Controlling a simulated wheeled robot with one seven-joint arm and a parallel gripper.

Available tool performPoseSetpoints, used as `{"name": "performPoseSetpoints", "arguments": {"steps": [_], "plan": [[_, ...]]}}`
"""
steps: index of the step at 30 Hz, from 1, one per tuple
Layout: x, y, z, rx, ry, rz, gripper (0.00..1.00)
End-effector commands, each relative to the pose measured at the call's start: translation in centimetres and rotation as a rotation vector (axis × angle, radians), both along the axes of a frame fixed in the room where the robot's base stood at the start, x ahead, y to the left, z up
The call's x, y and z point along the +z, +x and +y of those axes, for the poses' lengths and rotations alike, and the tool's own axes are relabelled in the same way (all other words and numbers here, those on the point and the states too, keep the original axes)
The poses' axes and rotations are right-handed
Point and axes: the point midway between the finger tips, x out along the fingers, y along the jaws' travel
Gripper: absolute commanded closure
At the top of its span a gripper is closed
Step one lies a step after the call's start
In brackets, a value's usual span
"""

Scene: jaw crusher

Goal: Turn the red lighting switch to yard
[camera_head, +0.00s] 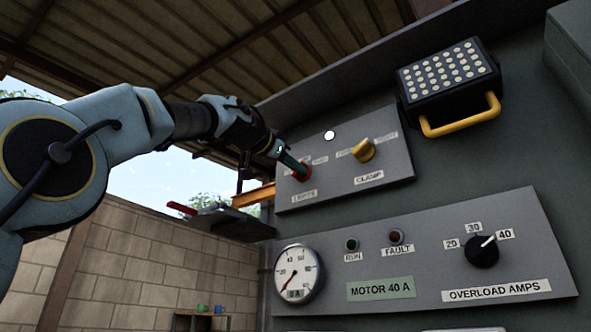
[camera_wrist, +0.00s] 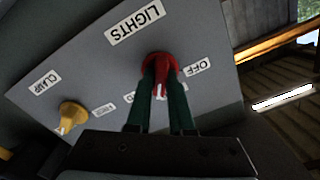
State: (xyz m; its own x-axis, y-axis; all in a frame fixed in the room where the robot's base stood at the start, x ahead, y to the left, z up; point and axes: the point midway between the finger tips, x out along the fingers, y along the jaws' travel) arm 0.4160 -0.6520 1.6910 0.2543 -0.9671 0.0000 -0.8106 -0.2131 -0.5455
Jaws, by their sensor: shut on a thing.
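The red lighting switch (camera_head: 302,172) sits on the upper grey panel above a label reading LIGHTS. In the wrist view the red switch (camera_wrist: 159,68) shows between my two dark green fingers, with the OFF label beside it. My gripper (camera_head: 291,164) reaches the switch from the upper left. In the wrist view my gripper (camera_wrist: 161,80) is shut on the switch knob. The other position labels are partly hidden by my fingers, so I cannot read which one the knob points to.
A yellow CLAMP switch (camera_head: 363,150) is to the right on the same panel. A lamp with a yellow handle (camera_head: 460,115) juts out at the upper right. Below is a panel with a gauge (camera_head: 298,273) and a black overload knob (camera_head: 482,252). A red-handled lever (camera_head: 182,208) is at the left.

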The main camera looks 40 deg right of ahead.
Motion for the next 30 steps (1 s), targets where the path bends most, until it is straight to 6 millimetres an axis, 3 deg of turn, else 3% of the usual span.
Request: {"name": "performPoseSetpoints", "arguments": {"steps": [15,30], "plan": [[-0.11,-0.07,-0.05,-0.001,0.097,-0.371,1.0],[-0.1,-0.09,-0.02,-0.001,0.125,-0.472,1.0]]}}
